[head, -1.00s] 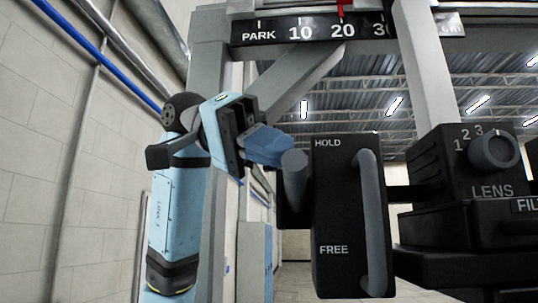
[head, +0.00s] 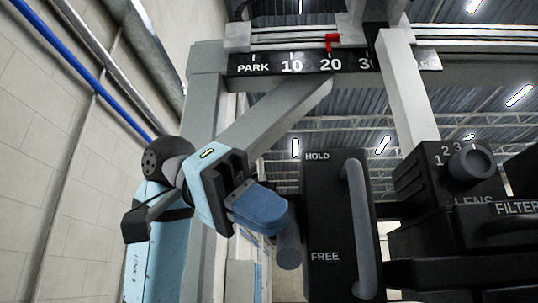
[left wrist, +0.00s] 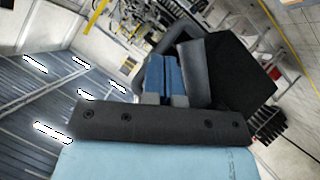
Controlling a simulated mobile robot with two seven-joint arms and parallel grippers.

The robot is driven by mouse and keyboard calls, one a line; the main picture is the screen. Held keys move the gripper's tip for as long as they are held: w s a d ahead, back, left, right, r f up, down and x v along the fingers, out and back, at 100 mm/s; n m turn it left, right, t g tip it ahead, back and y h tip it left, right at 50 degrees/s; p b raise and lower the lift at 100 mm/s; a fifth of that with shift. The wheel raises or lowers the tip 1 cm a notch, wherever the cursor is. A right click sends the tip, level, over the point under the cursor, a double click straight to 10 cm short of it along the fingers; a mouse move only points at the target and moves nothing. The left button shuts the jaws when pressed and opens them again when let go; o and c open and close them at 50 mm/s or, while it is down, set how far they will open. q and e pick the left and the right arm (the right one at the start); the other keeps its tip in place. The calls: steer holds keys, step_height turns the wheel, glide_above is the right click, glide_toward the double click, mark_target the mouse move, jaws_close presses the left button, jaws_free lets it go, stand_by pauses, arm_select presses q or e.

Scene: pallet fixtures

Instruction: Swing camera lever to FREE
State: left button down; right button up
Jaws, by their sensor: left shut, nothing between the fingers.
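The black camera box (head: 325,205) carries a HOLD label near its top and a FREE label near its bottom. The grey lever (head: 289,250) is a short rounded rod at the box's left side, its visible end at about the height of FREE. My left gripper (head: 268,212) is shut and empty, with its blue fingers just above the lever, seeming to touch it; the fingers hide the lever's upper part. In the left wrist view the shut fingers (left wrist: 163,76) lie beside a grey part and the black box (left wrist: 243,72). My right gripper is not in view.
A grey curved handle (head: 362,225) runs down the box's right side. The lens unit (head: 445,180) with a numbered knob stands further right. A scale rail (head: 300,65) with a red pointer (head: 332,42) and a grey diagonal brace (head: 265,125) are above. A wall is at left.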

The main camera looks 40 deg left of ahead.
arm_select(q)
steer(key=shift+w+a+f, duration=0.1)
steer(key=shift+w+f, duration=0.1)
steer(key=shift+f, duration=0.25)
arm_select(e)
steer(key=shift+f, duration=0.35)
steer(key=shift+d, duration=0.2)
arm_select(q)
steer(key=s+a+r, duration=0.4)
steer(key=s+r, duration=0.3)
steer(key=s, duration=0.2)
steer(key=shift+s+a+r, duration=0.25)
steer(key=shift+s+a, duration=0.05)
steer(key=shift+s, duration=0.05)
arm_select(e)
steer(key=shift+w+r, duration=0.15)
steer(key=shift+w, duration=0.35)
arm_select(q)
steer(key=shift+s+a, duration=0.1)
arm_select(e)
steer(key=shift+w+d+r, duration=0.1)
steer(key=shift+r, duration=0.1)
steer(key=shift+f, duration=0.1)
